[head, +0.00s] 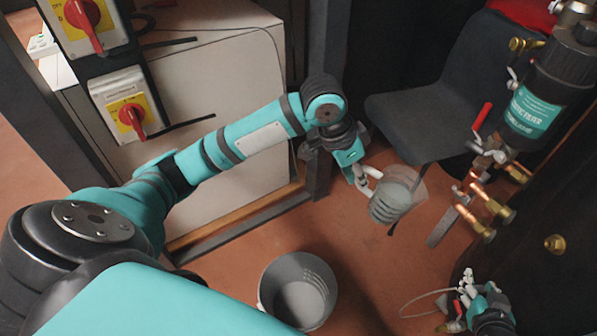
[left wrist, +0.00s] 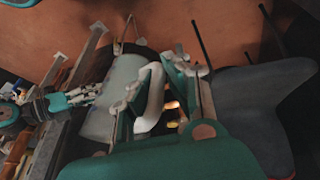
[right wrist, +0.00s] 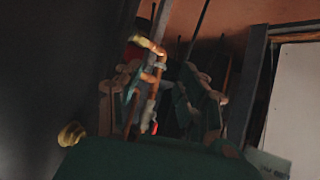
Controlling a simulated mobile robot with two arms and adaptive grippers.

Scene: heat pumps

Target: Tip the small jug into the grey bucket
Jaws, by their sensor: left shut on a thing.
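The small jug (head: 405,187) is translucent and pale, held up in the air in front of the grey chair. My left gripper (head: 368,182) is shut on its white handle; the handle (left wrist: 150,98) and pale body (left wrist: 112,95) also show in the left wrist view. I cannot tell how far the jug is tilted or what it holds. The grey bucket (head: 322,272) stands upright on the floor, nearer to me and left of the jug, apart from it. My right gripper (head: 462,312) is low at the right; its fingers are apart in the right wrist view (right wrist: 160,105).
A grey chair (head: 425,115) stands behind the jug. A dark filter cylinder (head: 540,100) with copper pipes and valves is at the right. A white cabinet (head: 240,80) with red-and-yellow switches (head: 130,117) is at the left. Reddish floor (head: 390,270) is clear right of the bucket.

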